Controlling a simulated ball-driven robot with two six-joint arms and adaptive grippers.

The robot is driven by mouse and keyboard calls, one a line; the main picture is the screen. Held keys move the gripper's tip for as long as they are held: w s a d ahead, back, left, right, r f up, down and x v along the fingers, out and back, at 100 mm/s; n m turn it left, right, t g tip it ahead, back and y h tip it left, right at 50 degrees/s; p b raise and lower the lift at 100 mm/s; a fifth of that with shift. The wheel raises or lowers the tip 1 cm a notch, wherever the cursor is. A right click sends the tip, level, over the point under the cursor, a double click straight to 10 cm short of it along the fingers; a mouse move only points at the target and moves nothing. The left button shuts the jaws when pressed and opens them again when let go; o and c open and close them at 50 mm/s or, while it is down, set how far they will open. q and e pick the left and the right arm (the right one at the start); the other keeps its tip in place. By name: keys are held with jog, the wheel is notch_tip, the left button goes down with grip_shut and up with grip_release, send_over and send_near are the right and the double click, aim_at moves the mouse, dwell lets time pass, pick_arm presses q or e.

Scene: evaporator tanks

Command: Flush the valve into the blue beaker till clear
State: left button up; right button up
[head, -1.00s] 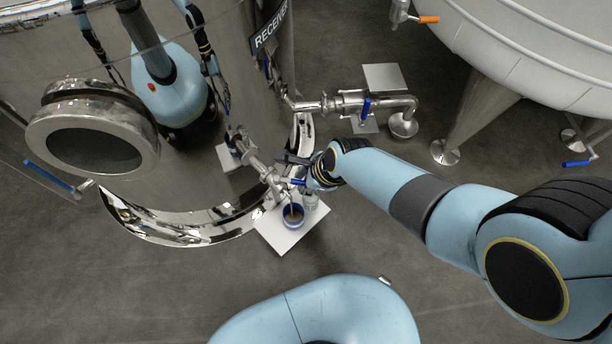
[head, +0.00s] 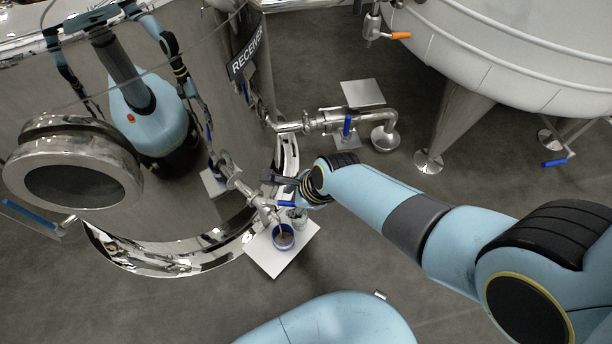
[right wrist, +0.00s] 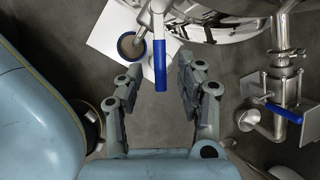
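The sample valve (head: 264,208) sticks out low from the polished receiver tank (head: 215,130). Its blue lever (head: 286,204) shows in the right wrist view (right wrist: 160,68), pointing toward my right gripper (right wrist: 158,72). That gripper is open, one finger on each side of the lever's end, with gaps to both. In the head view my right gripper (head: 284,186) is small and partly covered by my wrist. The blue beaker (head: 283,237) stands below the valve outlet, with brownish contents also visible in the right wrist view (right wrist: 131,46). I cannot tell whether liquid is flowing. My left gripper is out of view.
A white pad (head: 272,262) lies under the beaker. Another pipe with a blue-handled valve (head: 347,126) runs nearby. A pale tank (head: 510,60) on legs stands at right. The floor in front is clear.

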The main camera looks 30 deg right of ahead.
jog(key=v, duration=1)
jog(key=shift+s+d+r, duration=0.15)
jog(key=shift+r, duration=0.1)
